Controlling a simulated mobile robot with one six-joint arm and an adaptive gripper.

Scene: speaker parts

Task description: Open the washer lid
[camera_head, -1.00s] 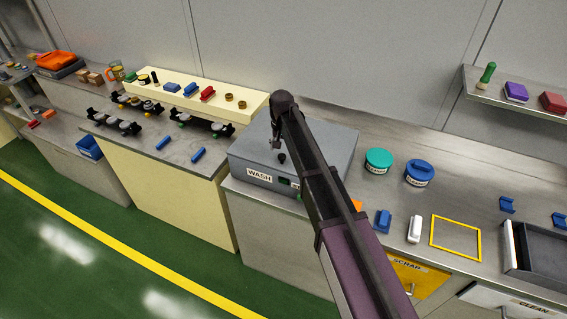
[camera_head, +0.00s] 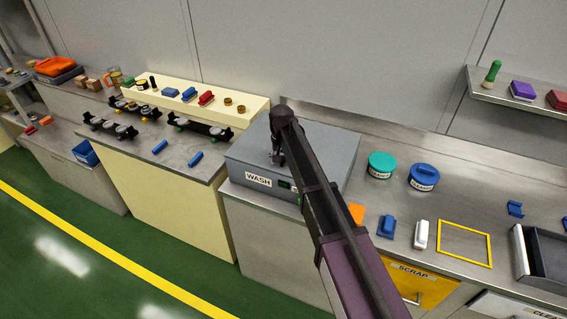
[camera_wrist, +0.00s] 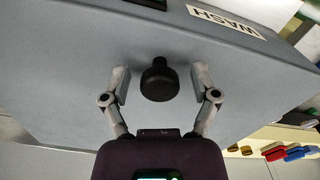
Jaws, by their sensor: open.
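The washer (camera_head: 318,144) is a grey box with a WASH label on its front, standing on the steel counter, its lid closed. In the wrist view the grey lid (camera_wrist: 75,95) fills most of the picture, with a round black knob (camera_wrist: 159,80) standing on it. My gripper (camera_wrist: 160,75) is open, with one finger on each side of the knob; I see gaps between the fingers and the knob. In the head view my gripper (camera_head: 279,158) is over the washer top, partly hidden by my arm, and the knob is hidden there.
Right of the washer are a teal round container (camera_head: 381,165), a blue one (camera_head: 423,177), a blue part (camera_head: 387,226), a white bottle (camera_head: 421,235) and a yellow frame (camera_head: 464,243). A cream bench (camera_head: 180,215) with parts stands at the left.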

